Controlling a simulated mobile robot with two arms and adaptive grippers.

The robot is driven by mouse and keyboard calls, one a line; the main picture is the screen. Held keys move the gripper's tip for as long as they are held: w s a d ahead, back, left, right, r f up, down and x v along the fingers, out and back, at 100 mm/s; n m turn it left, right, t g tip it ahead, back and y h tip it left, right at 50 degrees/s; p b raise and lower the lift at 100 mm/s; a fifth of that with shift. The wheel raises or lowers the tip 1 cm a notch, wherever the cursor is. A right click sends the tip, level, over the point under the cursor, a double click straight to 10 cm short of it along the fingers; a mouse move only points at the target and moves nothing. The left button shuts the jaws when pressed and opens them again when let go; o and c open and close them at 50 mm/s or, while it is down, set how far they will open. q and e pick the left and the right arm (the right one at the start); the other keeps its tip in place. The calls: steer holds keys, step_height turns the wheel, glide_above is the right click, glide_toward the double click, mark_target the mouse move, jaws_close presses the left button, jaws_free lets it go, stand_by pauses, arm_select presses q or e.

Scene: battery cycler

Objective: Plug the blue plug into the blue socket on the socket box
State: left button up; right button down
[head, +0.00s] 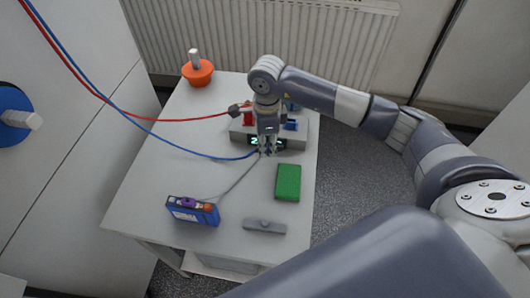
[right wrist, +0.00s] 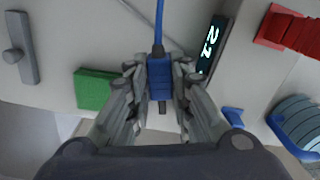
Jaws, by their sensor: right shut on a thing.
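My right gripper (head: 266,150) hangs over the front of the grey socket box (head: 239,134). In the right wrist view, its fingers (right wrist: 160,90) are shut on the blue plug (right wrist: 160,75), whose blue cable runs up out of view. The plug is apart from the blue parts of the box. A blue socket (head: 291,125) shows at the right of the box, and blue parts (right wrist: 232,118) show at the lower right in the right wrist view. A red socket or plug (head: 248,117) is at the left of the box. My left gripper is not in view.
The white table (head: 150,190) also holds a green block (head: 288,182), a blue battery pack (head: 192,211), a grey knobbed bar (head: 264,226) and an orange holder (head: 198,74). Red and blue cables cross the left side. A lit display (right wrist: 210,45) is beside the plug.

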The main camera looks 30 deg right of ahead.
mark_target(268, 158)
steer(key=n, duration=0.1)
steer(key=w+d+n, duration=0.1)
steer(key=shift+w+n, duration=0.1)
steer(key=shift+n, duration=0.2)
steer(key=shift+f+b, duration=1.3)
steer(key=shift+f, duration=0.95)
steer(key=c, duration=1.4)
jaws_free()
steer(key=shift+o, duration=0.2)
steer(key=shift+r, duration=0.1)
steer(key=shift+r, duration=0.2)
step_height(268, 158, up, 11)
steer(key=shift+r, duration=0.2)
